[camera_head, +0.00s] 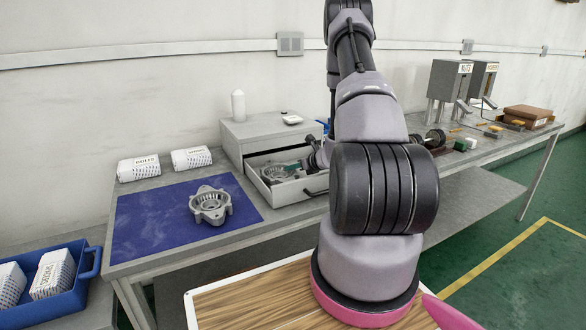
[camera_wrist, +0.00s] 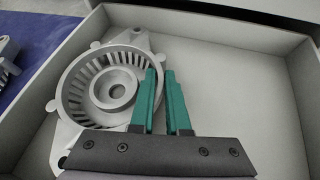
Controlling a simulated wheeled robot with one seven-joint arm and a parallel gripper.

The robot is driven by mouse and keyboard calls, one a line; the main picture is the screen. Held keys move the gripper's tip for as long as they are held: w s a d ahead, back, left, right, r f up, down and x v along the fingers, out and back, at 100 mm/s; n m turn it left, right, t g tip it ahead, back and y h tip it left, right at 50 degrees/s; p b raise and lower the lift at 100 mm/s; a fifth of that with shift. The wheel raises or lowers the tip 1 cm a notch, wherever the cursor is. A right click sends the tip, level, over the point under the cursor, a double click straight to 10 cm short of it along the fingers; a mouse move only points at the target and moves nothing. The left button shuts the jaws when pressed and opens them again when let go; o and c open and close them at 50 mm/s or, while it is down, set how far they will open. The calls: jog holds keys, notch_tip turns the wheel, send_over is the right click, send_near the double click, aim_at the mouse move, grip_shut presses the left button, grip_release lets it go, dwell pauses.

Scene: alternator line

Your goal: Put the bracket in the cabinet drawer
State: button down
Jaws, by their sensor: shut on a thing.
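A grey round bracket (camera_wrist: 88,95) with a finned ring and lugs lies inside the open cabinet drawer (camera_wrist: 235,65). My gripper (camera_wrist: 161,75) has its teal fingers close together at the bracket's right edge, shut on it. In the head view the drawer (camera_head: 312,186) is pulled out from the grey cabinet (camera_head: 262,131). The bracket (camera_head: 276,175) and my gripper (camera_head: 294,167) show inside it, partly hidden by the drawer front. Whether the bracket rests fully on the drawer floor I cannot tell.
A similar grey part (camera_head: 211,205) lies on the blue mat (camera_head: 150,222). Two white packs (camera_head: 139,167) (camera_head: 191,158) stand behind it. A white bottle (camera_head: 238,106) stands on the cabinet. A blue crate (camera_head: 88,262) is at lower left. The drawer's right side is empty.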

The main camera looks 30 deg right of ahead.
jog(key=shift+f, duration=0.1)
jog(key=c, duration=0.9)
grip_release()
